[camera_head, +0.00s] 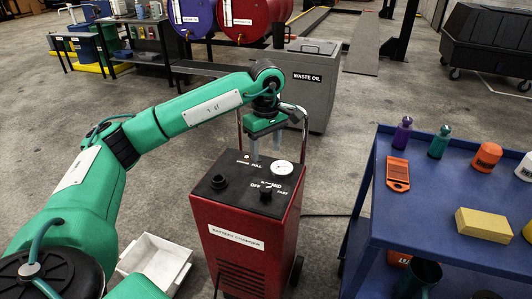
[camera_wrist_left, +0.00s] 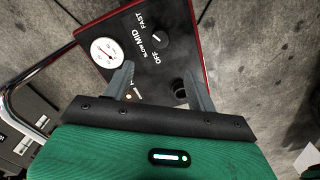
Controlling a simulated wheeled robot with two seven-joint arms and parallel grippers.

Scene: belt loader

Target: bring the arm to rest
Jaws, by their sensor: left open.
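My left arm, green with black joints, reaches in from the left in the head view. My left gripper (camera_head: 265,150) points down above the back of the red battery charger (camera_head: 250,235), open and empty. In the left wrist view the two grey fingers (camera_wrist_left: 160,85) stand apart over the charger's black top panel. That panel carries a white dial gauge (camera_wrist_left: 104,51) and a rotary knob (camera_wrist_left: 160,40). The knob's exact setting is hard to read. I cannot tell whether the fingertips touch the panel. My right gripper is not in view.
A blue cart (camera_head: 395,222) at the right holds bottles, an orange scraper (camera_head: 398,174) and a yellow sponge (camera_head: 484,225). A white bin (camera_head: 155,262) lies on the floor left of the charger. A grey waste oil container (camera_head: 308,90) stands behind. Open floor lies between.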

